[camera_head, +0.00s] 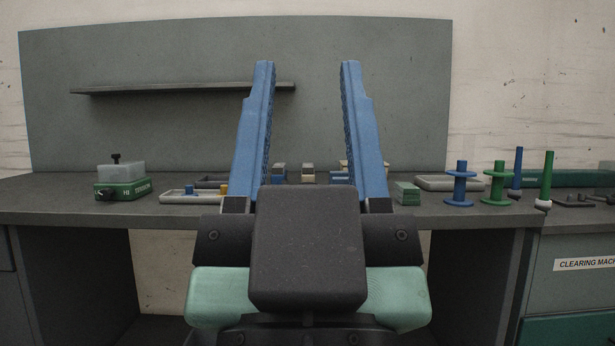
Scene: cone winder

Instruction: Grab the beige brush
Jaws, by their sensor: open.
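My gripper (307,66) is open and empty, its two blue fingers pointing up in the picture in front of the dark workbench. Between the fingers, far back on the bench, a small block with a pale beige part (308,170) stands apart from them. It may be the beige brush, but it is too small to be sure. A similar greyish block (279,170) is to its left. Another beige item (344,164) is partly hidden behind the right finger.
A green box with a clear cover (121,182) and a shallow tray (188,197) are at left. A green block (406,193), blue spool (460,184), green spool (497,184) and upright green peg (546,180) are at right. A shelf (180,88) is on the back panel.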

